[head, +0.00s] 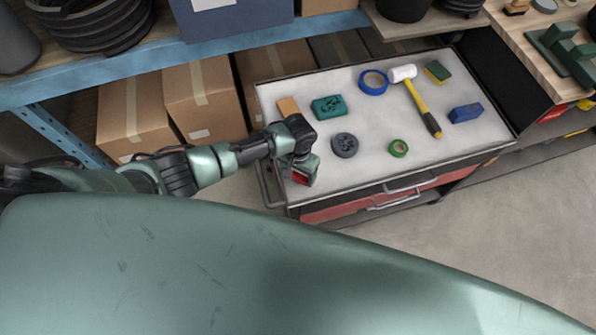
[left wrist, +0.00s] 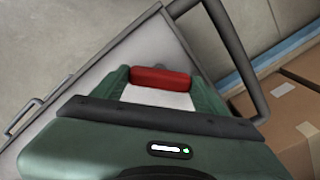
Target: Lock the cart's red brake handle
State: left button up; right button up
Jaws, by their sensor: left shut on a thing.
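The cart (head: 375,130) has a pale grey top and red drawers, and its left side has a dark push bar (head: 268,187). The red brake handle (head: 301,178) is at the cart's near left corner. My left gripper (head: 304,170) is at that corner, shut on the handle. In the left wrist view the red handle (left wrist: 160,77) lies between the two green fingers of my left gripper (left wrist: 163,90). My right gripper is not in view.
Cardboard boxes (head: 200,98) stand under the blue shelf (head: 250,39) behind. Floor (head: 510,220) at right is clear.

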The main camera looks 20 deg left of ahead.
aim_at(298, 175)
pick_arm(q)
jog(key=m, duration=0.4)
jog(key=shift+r+m, duration=0.1)
jog(key=shift+m, duration=0.2)
jog(key=shift+m+p, duration=0.3)
jog(key=shift+m, duration=1.7)
jog(key=o, duration=1.4)
notch_tip(298, 175, up, 8)
jog(key=shift+f, duration=0.1)
